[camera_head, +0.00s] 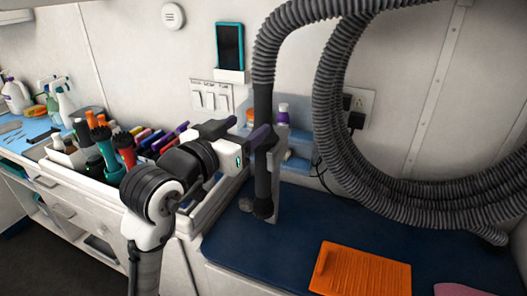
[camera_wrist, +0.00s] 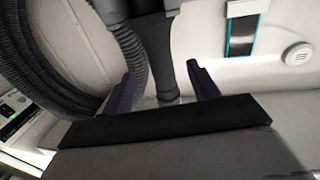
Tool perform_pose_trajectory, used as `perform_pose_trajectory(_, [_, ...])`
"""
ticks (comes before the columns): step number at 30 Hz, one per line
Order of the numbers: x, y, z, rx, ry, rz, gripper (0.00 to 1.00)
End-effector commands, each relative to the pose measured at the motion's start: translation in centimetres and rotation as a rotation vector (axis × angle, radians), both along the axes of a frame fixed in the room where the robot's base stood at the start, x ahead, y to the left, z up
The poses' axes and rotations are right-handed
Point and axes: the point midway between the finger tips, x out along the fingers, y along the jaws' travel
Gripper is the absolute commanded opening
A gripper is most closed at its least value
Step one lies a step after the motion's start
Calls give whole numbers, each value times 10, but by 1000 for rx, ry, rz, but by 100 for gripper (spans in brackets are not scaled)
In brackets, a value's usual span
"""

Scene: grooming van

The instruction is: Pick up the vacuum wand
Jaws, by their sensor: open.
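The vacuum wand (camera_head: 263,178) is a dark, near-upright tube with a grey ribbed hose (camera_head: 283,22) at its upper end. It stands by the wall, against a grey holder (camera_head: 278,165) above the blue mat. My gripper (camera_head: 250,131) is open beside the wand's middle, with one dark purple finger overlapping it in the head view. In the wrist view, the wand (camera_wrist: 158,48) shows between the two spread fingers (camera_wrist: 162,72). It looks at or just beyond the fingertips; I cannot tell whether they touch. The fingers partly hide the wand.
The ribbed hose loops down at the right. An orange slotted mat (camera_head: 361,270) lies on the blue table mat (camera_head: 290,268). A crowded bin of brushes and bottles (camera_head: 100,168) is at the left, close to my arm. A teal-framed device (camera_head: 230,47) hangs on the wall.

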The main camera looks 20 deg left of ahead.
Motion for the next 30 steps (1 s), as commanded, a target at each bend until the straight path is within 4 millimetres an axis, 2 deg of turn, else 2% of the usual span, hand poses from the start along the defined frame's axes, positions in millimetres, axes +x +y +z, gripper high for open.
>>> perform_pose_trajectory(3, [14, -3, 1, 0, 0, 0, 60])
perform_pose_trajectory(8, [24, -5, 3, 0, 0, 1, 60])
perform_pose_trajectory(12, [43, -9, 8, 0, 1, 0, 60])
perform_pose_trajectory(18, [67, -14, 6, 0, 0, 1, 60])
perform_pose_trajectory(26, [70, -14, 4, 1, -1, 2, 60])
perform_pose_trajectory(30, [70, -14, 4, 1, -1, 2, 44])
